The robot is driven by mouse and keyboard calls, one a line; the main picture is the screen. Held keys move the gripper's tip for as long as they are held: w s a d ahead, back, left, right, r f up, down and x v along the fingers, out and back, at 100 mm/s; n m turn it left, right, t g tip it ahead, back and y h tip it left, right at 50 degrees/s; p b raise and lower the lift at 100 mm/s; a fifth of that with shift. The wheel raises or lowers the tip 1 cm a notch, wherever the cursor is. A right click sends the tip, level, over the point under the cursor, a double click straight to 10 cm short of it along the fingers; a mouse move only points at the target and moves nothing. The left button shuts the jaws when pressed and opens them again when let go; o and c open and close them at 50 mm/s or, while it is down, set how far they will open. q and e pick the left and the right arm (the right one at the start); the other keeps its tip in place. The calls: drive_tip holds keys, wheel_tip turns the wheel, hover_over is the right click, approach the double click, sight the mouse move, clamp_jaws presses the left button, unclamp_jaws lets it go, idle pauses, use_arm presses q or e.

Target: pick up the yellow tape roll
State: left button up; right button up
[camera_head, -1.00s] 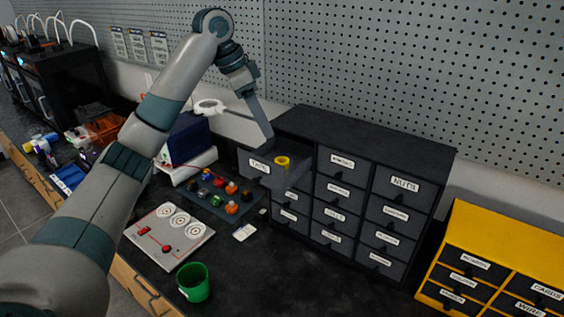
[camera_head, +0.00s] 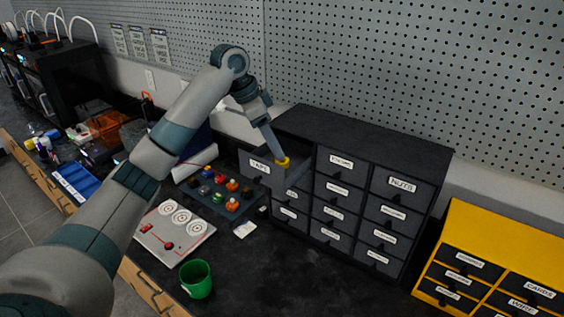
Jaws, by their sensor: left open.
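The yellow tape roll (camera_head: 283,162) is in the pulled-out top-left drawer (camera_head: 260,168) of the dark grey cabinet. My left gripper (camera_head: 279,155) reaches down from above, with its fingertips at the roll. The fingers overlap the roll in the picture, and I cannot tell whether they touch it. The left gripper is open. The drawer's inside is partly hidden by its walls and the gripper. My right gripper is not in view.
The grey cabinet (camera_head: 365,140) stands against the pegboard, its other drawers shut. A yellow drawer cabinet (camera_head: 500,230) is at the right. A tray of coloured parts (camera_head: 222,190), a white board (camera_head: 172,228) and a green cup (camera_head: 196,279) are on the black bench.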

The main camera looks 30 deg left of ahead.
sight(276, 161)
use_arm(q)
drive_tip(key=p+x, duration=0.2)
drive_tip(key=x, duration=0.1)
drive_tip(key=shift+s+f, duration=0.15)
drive_tip(key=shift+f, duration=0.15)
drive_tip(key=shift+d+f, duration=0.1)
drive_tip(key=shift+f, duration=0.45)
drive_tip(key=c, duration=1.1)
